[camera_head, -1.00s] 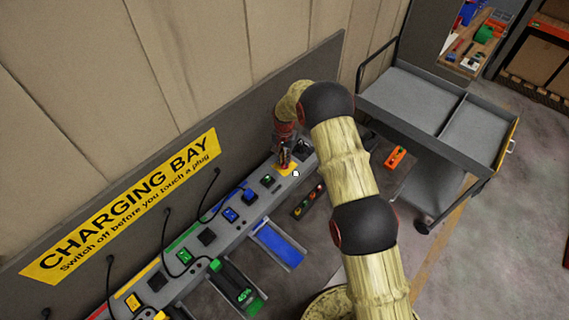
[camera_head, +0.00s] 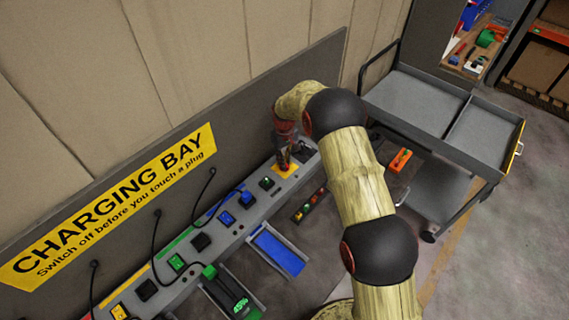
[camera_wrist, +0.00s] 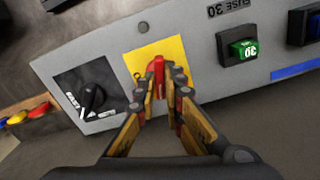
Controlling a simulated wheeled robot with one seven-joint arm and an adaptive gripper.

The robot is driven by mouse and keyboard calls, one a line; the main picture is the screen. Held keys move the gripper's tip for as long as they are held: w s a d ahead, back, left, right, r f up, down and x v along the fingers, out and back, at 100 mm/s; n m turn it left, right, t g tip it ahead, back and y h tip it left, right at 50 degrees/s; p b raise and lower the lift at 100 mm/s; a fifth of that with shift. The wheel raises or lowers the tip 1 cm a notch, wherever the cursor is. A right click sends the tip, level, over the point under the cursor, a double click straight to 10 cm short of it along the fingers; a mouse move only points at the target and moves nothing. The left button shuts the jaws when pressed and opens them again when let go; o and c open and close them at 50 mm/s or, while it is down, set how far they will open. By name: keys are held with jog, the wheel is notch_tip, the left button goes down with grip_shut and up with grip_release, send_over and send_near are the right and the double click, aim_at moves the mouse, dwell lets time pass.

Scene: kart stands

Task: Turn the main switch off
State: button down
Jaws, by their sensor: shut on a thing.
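The main switch shows as a red handle (camera_wrist: 157,72) on a yellow plate (camera_wrist: 172,52) in the wrist view. My gripper (camera_wrist: 166,84) has its fingers on both sides of the red handle and is shut on it. In the head view my gripper (camera_head: 284,158) is at the yellow plate (camera_head: 287,172), near the right end of the grey charging strip, and hides most of the handle. The handle's exact turn angle is hard to tell.
A black rotary knob (camera_wrist: 93,97) sits left of the plate in the wrist view. A green fuse switch (camera_wrist: 243,49) is to the right. Plugs and cables line the strip, under the yellow charging bay sign (camera_head: 110,205). A grey cart (camera_head: 415,95) stands at the right.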

jog(key=shift+w+n+b, duration=0.1)
jog(key=shift+n+b, duration=0.4)
jog(key=shift+n, duration=1.1)
jog(key=c, duration=1.9)
grip_release()
notch_tip(320, 180, up, 12)
